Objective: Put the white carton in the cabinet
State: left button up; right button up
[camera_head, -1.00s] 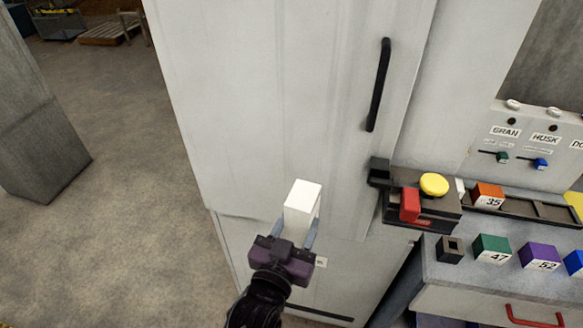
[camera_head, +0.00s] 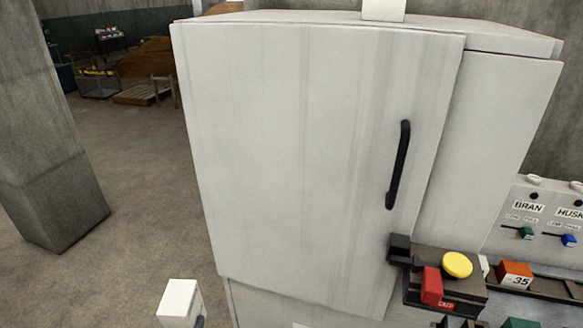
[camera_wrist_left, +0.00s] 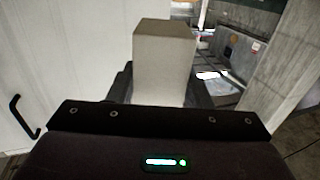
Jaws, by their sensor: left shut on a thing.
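The white carton (camera_head: 178,300) is at the bottom left of the head view, in front of the cabinet's lower left edge. My left gripper (camera_wrist_left: 163,88) is shut on the carton, which stands up between its fingers in the left wrist view (camera_wrist_left: 163,62). In the head view only a bit of one finger shows beside the carton; the rest is below the frame. The tall pale grey cabinet (camera_head: 300,140) has its door shut, with a black vertical handle (camera_head: 398,165) on the right side. Its inside is hidden. My right gripper is not in view.
A bench at right holds a yellow button (camera_head: 457,265), a red block (camera_head: 432,286), an orange block (camera_head: 515,274) and a labelled panel (camera_head: 545,220). A white object (camera_head: 384,9) is on the cabinet top. A concrete pillar (camera_head: 45,140) stands left; floor between is clear.

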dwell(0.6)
pick_arm(q)
jog(key=w+d+r+m+g+h, duration=0.4)
jog(key=d+r+m+h, duration=0.5)
jog(key=d+h, duration=0.35)
jog(key=shift+w+d+f+m+g+h, duration=0.3)
jog(key=shift+w+f+m+g+h, duration=0.45)
jog(key=shift+m+g, duration=1)
jog(key=shift+w+d+f+m+g+h, duration=0.4)
jog(key=shift+m+g+h, duration=0.65)
jog(key=shift+g, duration=1.45)
jog(key=shift+w+d+f+m+g+h, duration=0.2)
jog(key=shift+w+f+m+g+h, duration=0.25)
jog(key=shift+f+m+g+h, duration=1.2)
